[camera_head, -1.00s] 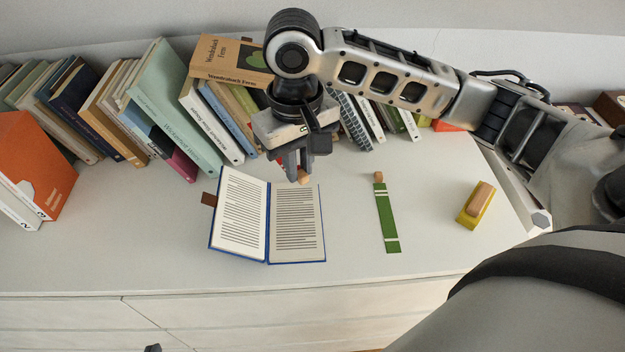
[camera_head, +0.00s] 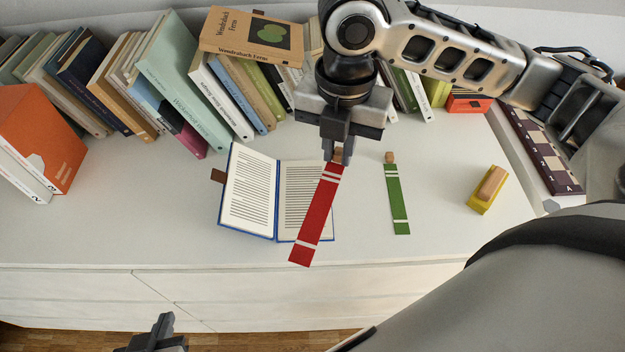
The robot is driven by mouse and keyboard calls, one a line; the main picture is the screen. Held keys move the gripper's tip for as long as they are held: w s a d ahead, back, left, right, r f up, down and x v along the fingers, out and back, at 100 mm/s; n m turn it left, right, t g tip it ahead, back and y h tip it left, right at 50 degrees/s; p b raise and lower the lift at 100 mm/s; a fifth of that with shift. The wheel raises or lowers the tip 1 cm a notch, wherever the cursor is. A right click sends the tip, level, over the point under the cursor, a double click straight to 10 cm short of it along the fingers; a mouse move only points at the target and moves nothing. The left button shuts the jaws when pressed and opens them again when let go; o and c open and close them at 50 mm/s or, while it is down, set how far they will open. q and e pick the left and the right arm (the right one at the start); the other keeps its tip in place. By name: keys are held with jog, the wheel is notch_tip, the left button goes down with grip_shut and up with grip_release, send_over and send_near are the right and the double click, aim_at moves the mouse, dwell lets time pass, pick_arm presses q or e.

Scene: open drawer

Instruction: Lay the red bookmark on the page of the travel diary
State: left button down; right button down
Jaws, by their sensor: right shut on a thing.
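The travel diary (camera_head: 247,205) lies open on the white cabinet top, with a blue cover edge, printed pages and a brown tab at its left. My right gripper (camera_head: 339,158) is shut on the wooden end of the red bookmark (camera_head: 316,215), over the diary's right side. The red bookmark hangs from the fingers, its lower end toward the front, and covers part of the right page in this view. Whether it touches the page I cannot tell. My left gripper (camera_head: 158,335) shows only partly at the bottom edge; its fingertips are not clear.
A green bookmark (camera_head: 397,205) lies right of the diary. A yellow block with a wooden top (camera_head: 487,190) lies further right. Leaning books (camera_head: 180,85) line the back, and an orange book (camera_head: 45,140) stands at left. The front of the cabinet top (camera_head: 150,235) is clear.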

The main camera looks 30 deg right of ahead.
jog(key=n, duration=0.3)
jog(key=shift+s+d+n, duration=0.1)
jog(key=shift+s+n, duration=0.25)
jog(key=shift+n, duration=0.05)
jog(key=shift+w, duration=0.25)
jog(key=w+f, duration=0.3)
jog(key=w, duration=0.1)
jog(key=w+d+f, duration=0.1)
jog(key=w+f, duration=0.2)
jog(key=w, duration=0.1)
jog(key=w+d+f, duration=0.1)
jog(key=w+f, duration=0.2)
jog(key=w, duration=0.1)
jog(key=shift+w+d, duration=0.1)
jog(key=shift+w, duration=0.2)
jog(key=shift+w+f, duration=0.15)
jog(key=shift+f, duration=0.05)
jog(key=shift+w+d+f, duration=0.1)
jog(key=shift+w+f, duration=0.05)
jog(key=shift+f, duration=1.6)
jog(key=c, duration=1.4)
grip_release()
jog(key=shift+f, duration=0.1)
